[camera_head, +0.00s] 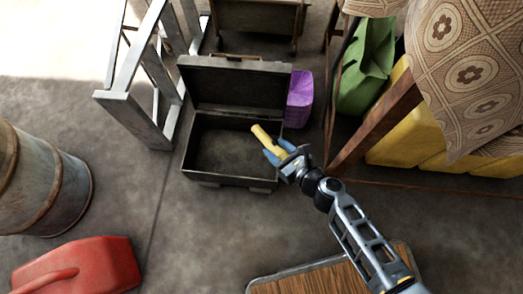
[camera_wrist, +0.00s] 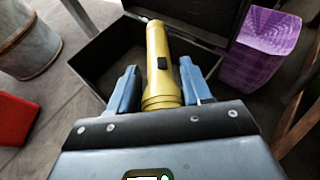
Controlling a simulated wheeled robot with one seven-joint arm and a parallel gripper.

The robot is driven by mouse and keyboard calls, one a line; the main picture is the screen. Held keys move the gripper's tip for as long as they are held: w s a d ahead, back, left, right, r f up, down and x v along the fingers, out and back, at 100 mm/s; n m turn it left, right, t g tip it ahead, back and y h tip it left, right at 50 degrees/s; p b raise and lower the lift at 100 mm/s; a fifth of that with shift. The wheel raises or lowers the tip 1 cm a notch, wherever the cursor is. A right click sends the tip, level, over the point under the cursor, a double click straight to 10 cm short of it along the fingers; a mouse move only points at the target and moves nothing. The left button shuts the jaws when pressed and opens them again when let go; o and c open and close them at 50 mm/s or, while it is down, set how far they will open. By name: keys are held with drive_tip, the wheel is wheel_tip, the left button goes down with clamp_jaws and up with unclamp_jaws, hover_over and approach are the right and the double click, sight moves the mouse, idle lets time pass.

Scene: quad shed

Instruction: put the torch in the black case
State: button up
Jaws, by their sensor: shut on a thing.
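The torch (camera_wrist: 159,62) is yellow with a dark switch. It also shows in the head view (camera_head: 262,135). My gripper (camera_head: 278,152) is shut on the torch, with one blue finger on each side of it in the wrist view (camera_wrist: 155,88). The black case (camera_head: 186,160) stands open on the floor with its lid raised at the back. I see nothing inside it. The torch is held over the right part of the case opening, its far end pointing up and left in the head view. Its height above the case floor is hard to tell.
A purple block (camera_head: 299,98) stands right of the case, and a grey metal frame (camera_head: 140,118) stands left. A rusty barrel (camera_head: 38,180) and a red can (camera_head: 78,268) are further left. A wooden-topped table (camera_head: 320,278) is in front. Floor before the case is clear.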

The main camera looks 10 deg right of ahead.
drive_tip(key=x, duration=0.2)
drive_tip(key=b+x, duration=0.1)
drive_tip(key=f+b+x, duration=0.1)
drive_tip(key=x, duration=0.1)
drive_tip(key=shift+s+a+f, duration=0.1)
drive_tip(key=shift+a, duration=0.4)
wheel_tip(320, 180, down, 4)
drive_tip(key=b, duration=0.3)
drive_tip(key=shift+f+b, duration=0.4)
drive_tip(key=shift+b, duration=0.25)
drive_tip(key=o, duration=1.2)
drive_tip(key=shift+r, duration=0.15)
drive_tip(key=p+v, duration=0.5)
drive_tip(key=v, duration=0.7)
drive_tip(key=shift+r, duration=0.35)
drive_tip(key=shift+s, duration=0.1)
